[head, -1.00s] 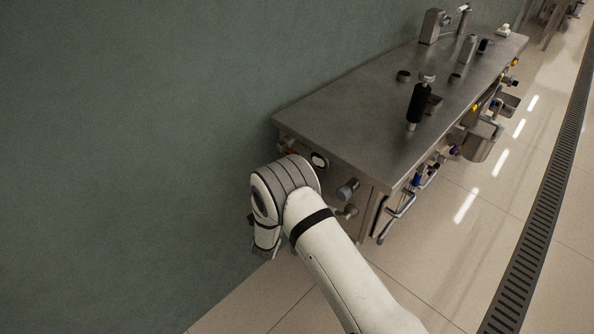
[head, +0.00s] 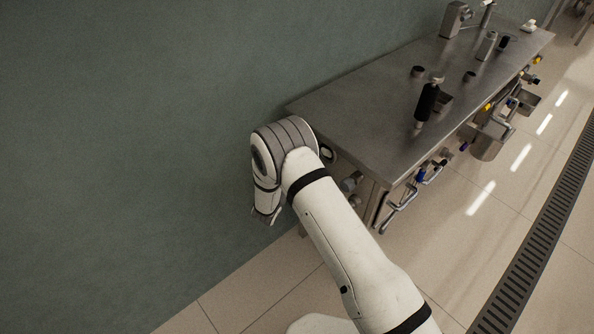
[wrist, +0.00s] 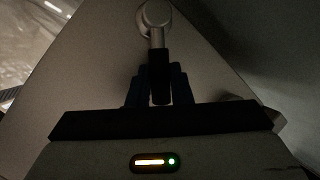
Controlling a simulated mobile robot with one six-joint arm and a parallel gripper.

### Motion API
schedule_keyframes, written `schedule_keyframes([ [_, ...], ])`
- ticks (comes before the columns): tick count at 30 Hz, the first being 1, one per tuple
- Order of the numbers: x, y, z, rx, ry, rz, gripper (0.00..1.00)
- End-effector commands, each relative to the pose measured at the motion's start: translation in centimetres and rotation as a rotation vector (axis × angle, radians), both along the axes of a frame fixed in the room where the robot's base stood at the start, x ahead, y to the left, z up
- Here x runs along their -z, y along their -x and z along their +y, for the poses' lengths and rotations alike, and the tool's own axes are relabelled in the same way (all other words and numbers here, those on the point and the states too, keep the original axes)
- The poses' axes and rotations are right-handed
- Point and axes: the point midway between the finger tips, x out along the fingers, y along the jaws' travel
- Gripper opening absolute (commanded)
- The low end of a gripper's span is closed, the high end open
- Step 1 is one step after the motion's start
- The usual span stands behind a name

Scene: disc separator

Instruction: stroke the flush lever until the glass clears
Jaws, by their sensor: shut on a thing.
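In the wrist view, a lever (wrist: 157,38) with a silver round pivot and a dark grip runs down from the top middle. My gripper (wrist: 159,82) is shut on the lever's dark grip, its dark blue fingers on either side of it. In the head view, my gripper (head: 272,214) hangs below the bent wrist, beside the near end of the steel bench. The lever is hidden behind my arm there. A small pale-rimmed fitting (head: 328,153) shows on the bench's end. I cannot tell whether it is the glass, or what state the glass is in.
The steel bench (head: 375,108) runs away to the upper right. A green wall (head: 120,140) is at left. Tiled floor and a drain grate (head: 540,225) lie at right.

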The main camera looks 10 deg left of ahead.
Motion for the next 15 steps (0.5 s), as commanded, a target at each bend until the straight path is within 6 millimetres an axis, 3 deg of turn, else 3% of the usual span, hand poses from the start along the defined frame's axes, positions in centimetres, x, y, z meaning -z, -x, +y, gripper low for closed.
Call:
schedule_keyframes([
  [8,0.25,0.07,-0.05,0.0,0.002,0.005,0.0],
  [9,0.26,0.06,-0.06,0.0,0.002,0.005,0.21],
  [15,0.16,-0.05,-0.14,0.002,0.001,0.002,0.38],
])
